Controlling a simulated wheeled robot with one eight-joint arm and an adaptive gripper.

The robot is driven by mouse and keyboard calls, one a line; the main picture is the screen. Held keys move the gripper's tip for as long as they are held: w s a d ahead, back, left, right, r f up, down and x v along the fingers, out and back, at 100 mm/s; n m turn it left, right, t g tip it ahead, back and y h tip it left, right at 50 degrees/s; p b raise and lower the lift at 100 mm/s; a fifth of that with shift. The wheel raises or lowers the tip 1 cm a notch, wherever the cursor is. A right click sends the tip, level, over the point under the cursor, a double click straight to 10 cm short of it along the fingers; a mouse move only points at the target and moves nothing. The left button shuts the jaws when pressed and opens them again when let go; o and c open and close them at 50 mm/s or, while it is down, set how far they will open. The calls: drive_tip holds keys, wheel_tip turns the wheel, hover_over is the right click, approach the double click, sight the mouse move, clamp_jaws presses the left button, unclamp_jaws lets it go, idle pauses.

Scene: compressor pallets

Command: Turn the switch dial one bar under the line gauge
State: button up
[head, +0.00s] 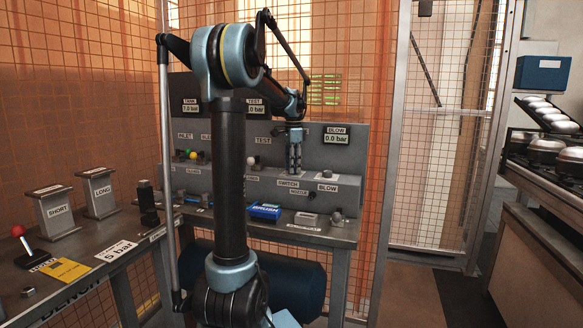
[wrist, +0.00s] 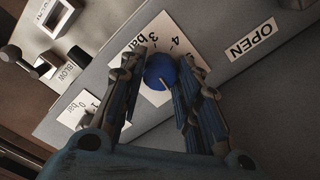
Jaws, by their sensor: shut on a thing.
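The switch dial (wrist: 160,70) is a round blue knob with a pale mark, on a white scale card (wrist: 126,62) showing "3 bar" and "4". In the wrist view my gripper (wrist: 163,72) has its fingers on either side of the dial, shut on it. In the head view my gripper (head: 295,158) points down at the panel above the SWITCH label (head: 289,183); the dial is hidden there. The left gauge (head: 190,107) appears to read 7.0 bar and the BLOW gauge (head: 336,137) 0.0 bar. A TEST gauge (head: 255,105) is partly behind my arm, its number unreadable. I cannot make out a line gauge.
A small knob (wrist: 76,53) is near the left. On the bench lie a blue box (head: 265,211) and a grey block (head: 306,218). A red-knobbed lever (head: 18,232) stands on the left table.

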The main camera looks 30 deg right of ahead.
drive_tip(key=shift+w, duration=0.1)
drive_tip(key=n, duration=0.3)
drive_tip(key=shift+n, duration=0.3)
drive_tip(key=n, duration=0.4)
drive_tip(key=shift+w+n, duration=0.1)
drive_tip(key=shift+n, duration=0.2)
drive_tip(key=n, duration=0.3)
drive_tip(key=shift+n, duration=2.2)
drive_tip(key=shift+a, duration=0.1)
drive_tip(key=o, duration=1.1)
drive_tip(key=shift+c, duration=0.2)
